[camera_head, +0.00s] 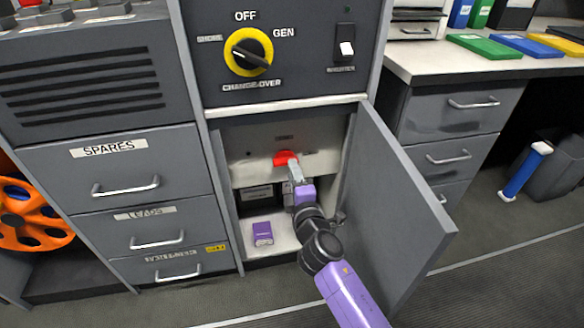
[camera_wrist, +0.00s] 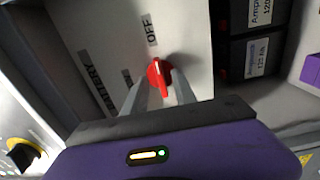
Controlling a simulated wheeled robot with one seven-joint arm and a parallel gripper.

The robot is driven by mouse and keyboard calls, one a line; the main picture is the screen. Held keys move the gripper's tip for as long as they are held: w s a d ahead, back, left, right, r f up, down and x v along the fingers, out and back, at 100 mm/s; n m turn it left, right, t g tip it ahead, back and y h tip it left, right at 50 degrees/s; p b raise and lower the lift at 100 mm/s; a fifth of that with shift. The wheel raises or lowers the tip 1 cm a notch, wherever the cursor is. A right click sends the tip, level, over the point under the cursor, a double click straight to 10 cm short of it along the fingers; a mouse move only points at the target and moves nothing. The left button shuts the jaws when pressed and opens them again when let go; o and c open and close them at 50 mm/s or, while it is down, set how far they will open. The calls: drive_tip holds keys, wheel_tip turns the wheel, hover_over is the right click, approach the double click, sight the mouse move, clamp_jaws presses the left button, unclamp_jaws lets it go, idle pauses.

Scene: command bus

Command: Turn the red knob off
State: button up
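The red knob (camera_head: 285,158) is on the light panel inside the open lower compartment. In the wrist view the red knob (camera_wrist: 158,73) has a white pointer line that points up, roughly toward the OFF label (camera_wrist: 152,30). My gripper (camera_head: 294,170) is at the panel, right in front of the knob. In the wrist view the two fingers of my gripper (camera_wrist: 159,84) are apart, one on each side of the knob. I cannot tell whether they press on it. A BATTERY label (camera_wrist: 98,83) is at the left of the knob.
The grey compartment door (camera_head: 392,215) stands open to the right of my arm. A purple box (camera_head: 262,234) lies on the compartment floor at the left. A yellow change-over switch (camera_head: 248,52) is above. Dark labelled boxes (camera_wrist: 258,55) sit beside the panel.

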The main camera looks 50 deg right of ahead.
drive_tip(key=v, duration=0.5)
idle(0.5)
drive_tip(key=s+a+r+m+t+y, duration=0.1)
drive_tip(key=s+a+m+t+y, duration=0.2)
drive_tip(key=s+a+m+y, duration=0.55)
drive_tip(key=s+a+r+m+g, duration=0.1)
drive_tip(key=s+a, duration=0.3)
drive_tip(key=s, duration=0.4)
drive_tip(key=s+a+m+g+y, duration=0.1)
drive_tip(key=s+a, duration=0.4)
drive_tip(key=s, duration=0.3)
drive_tip(key=s+a+r+m+g, duration=0.1)
drive_tip(key=s+a, duration=0.3)
drive_tip(key=s, duration=0.4)
wheel_tip(320, 180, up, 37)
drive_tip(key=p, duration=3.7)
drive_tip(key=shift+s, duration=0.15)
